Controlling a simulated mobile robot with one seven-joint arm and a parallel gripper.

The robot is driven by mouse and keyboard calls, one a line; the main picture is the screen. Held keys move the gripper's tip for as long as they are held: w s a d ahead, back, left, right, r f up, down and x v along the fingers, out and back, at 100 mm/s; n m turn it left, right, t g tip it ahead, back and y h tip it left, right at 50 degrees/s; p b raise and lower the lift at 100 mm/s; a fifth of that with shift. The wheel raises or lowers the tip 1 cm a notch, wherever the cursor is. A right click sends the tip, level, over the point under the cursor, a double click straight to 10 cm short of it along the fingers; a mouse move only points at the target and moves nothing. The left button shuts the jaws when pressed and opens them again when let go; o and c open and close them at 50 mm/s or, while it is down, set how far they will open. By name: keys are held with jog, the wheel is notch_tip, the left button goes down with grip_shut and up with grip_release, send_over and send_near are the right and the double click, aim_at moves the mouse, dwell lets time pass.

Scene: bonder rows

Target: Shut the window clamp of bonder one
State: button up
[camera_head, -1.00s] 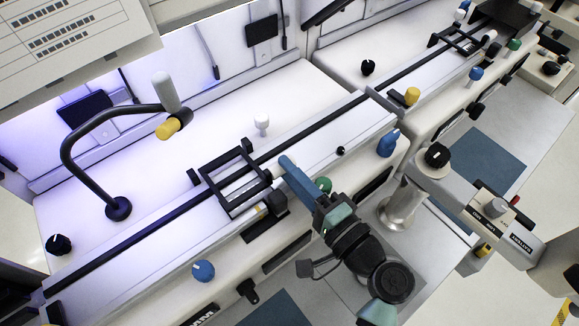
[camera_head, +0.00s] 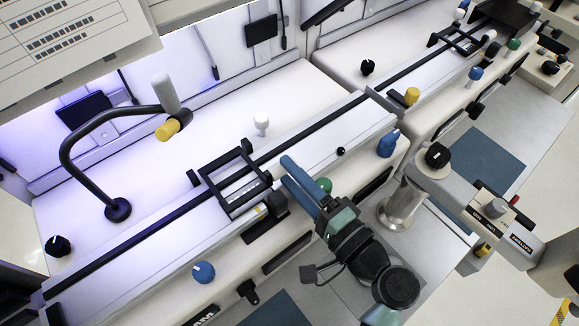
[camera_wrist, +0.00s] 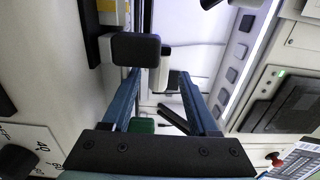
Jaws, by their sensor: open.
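The window clamp (camera_head: 264,184) of the near bonder is a black rectangular frame over the slotted rail. It looks raised on its far side, but I cannot tell its exact angle. My gripper (camera_head: 287,172) has blue fingers and is open and empty, just right of the clamp's right end. In the wrist view my fingers (camera_wrist: 160,76) stand apart. A dark rounded block (camera_wrist: 136,49) lies beyond the left finger, and a white post (camera_wrist: 165,66) shows beyond the gap. I cannot tell whether the block is part of the clamp.
A black curved arm (camera_head: 68,160) with a yellow-tipped head stands left on the white deck. A white knob (camera_head: 261,121) stands behind the clamp. A microscope-like arm (camera_head: 435,160) stands right.

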jog(key=v, duration=0.5)
jog(key=shift+w+d+f, duration=0.1)
jog(key=shift+f, duration=0.1)
jog(key=shift+s+d+r, duration=0.15)
jog(key=shift+s+d, duration=0.2)
jog(key=shift+s, duration=0.15)
jog(key=b+v, duration=0.2)
jog(key=v, duration=1.1)
jog(key=shift+b, duration=0.4)
jog(key=shift+r, duration=0.1)
